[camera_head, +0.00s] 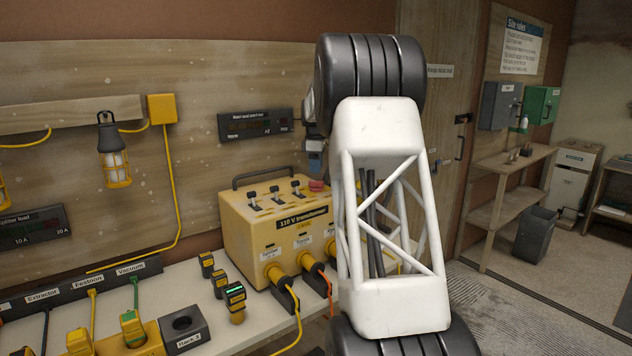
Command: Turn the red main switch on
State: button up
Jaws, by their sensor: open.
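The yellow 110 V transformer box (248,228) stands on the bench, with several black toggle levers on its top. A small red part (317,185), which looks like the red main switch, sits at the top's right end, partly hidden by my white arm link. Whether it is on or off cannot be told. My gripper (315,168) shows only as a dark sliver left of the arm link, just above the red part. Its fingers are mostly hidden; it is open. Contact with the red part cannot be made out.
A black carry handle (263,176) rises behind the levers. Plugs with yellow and orange cables (291,300) come out of the box's front. Small yellow-black units (219,283) stand to its left. A dark display panel (256,124) is on the wall behind.

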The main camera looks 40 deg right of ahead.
aim_at(316, 185)
jog(key=shift+f, duration=2.8)
jog(key=shift+c, duration=0.4)
grip_shut()
